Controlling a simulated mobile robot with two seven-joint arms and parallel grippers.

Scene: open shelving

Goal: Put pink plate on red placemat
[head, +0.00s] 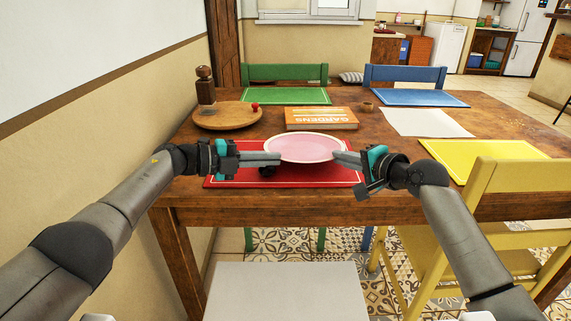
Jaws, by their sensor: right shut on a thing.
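The pink plate (305,148) with a pale rim is over the far part of the red placemat (290,180) at the table's near edge. My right gripper (347,158) is shut on the plate's right rim. My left gripper (268,159) has its fingertips at the plate's left rim; whether they grip it cannot be made out. The plate looks roughly level. Whether it touches the placemat is hard to tell. The arms and plate hide parts of the placemat.
Behind the plate lies an orange book (320,118). A round wooden board (228,121) with a mill (206,88) stands at left. Green (285,96), blue (420,97), white (427,122) and yellow (482,157) placemats lie around. A yellow chair (505,190) is at right.

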